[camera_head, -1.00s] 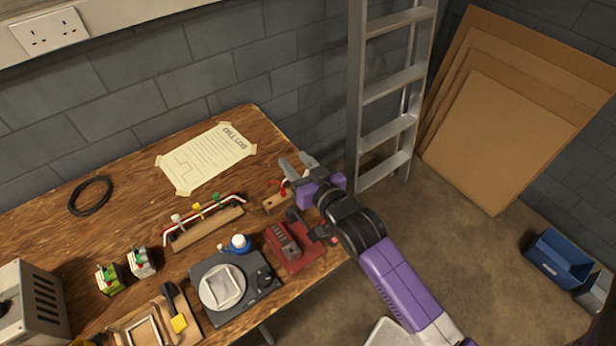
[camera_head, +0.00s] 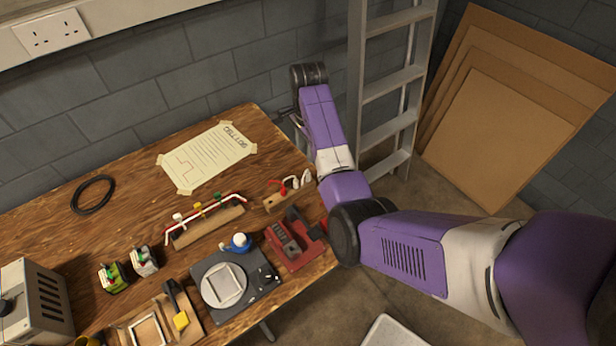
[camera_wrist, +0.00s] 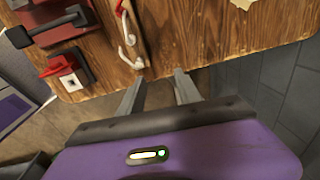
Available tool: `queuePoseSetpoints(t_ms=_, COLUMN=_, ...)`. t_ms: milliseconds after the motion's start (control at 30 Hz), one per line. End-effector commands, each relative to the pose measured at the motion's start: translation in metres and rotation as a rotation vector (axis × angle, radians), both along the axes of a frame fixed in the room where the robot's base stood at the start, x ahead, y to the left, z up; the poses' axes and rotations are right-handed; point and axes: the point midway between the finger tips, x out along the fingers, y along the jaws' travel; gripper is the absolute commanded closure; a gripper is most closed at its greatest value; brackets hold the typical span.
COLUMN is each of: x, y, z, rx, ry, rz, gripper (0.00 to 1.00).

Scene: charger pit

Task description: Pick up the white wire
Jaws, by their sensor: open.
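A small wooden block (camera_head: 274,203) near the table's right edge carries a red piece and white looped pieces, which look like the white wire (camera_head: 305,178). In the wrist view the white wire (camera_wrist: 129,38) lies along the block, with a second white loop near the block's end. My gripper (camera_wrist: 157,88) is open and empty, its two fingers apart beside the table edge, short of the white loops. In the head view my arm hides most of the gripper; only grey finger parts show near the table's far right corner.
A red tool (camera_head: 292,240) stands close to the block. A longer wooden bar (camera_head: 208,228) with red and white wire lies to its left. A ladder (camera_head: 392,80) leans behind the table's right side. A taped paper (camera_head: 207,157) lies at the back.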

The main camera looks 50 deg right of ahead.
Motion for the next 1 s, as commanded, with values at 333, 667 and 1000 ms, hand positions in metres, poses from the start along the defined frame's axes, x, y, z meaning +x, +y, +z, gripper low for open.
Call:
queuePoseSetpoints(t_ms=333, x=-0.022, y=0.016, z=-0.016, rx=0.067, ry=0.086, rz=-0.125, gripper=0.59)
queuePoseSetpoints(t_ms=667, x=-0.025, y=0.022, z=-0.053, rx=0.067, ry=0.086, rz=-0.122, gripper=0.59)
queuePoseSetpoints(t_ms=1000, x=-0.024, y=0.022, z=-0.080, rx=0.065, ry=0.081, rz=-0.122, gripper=0.59)
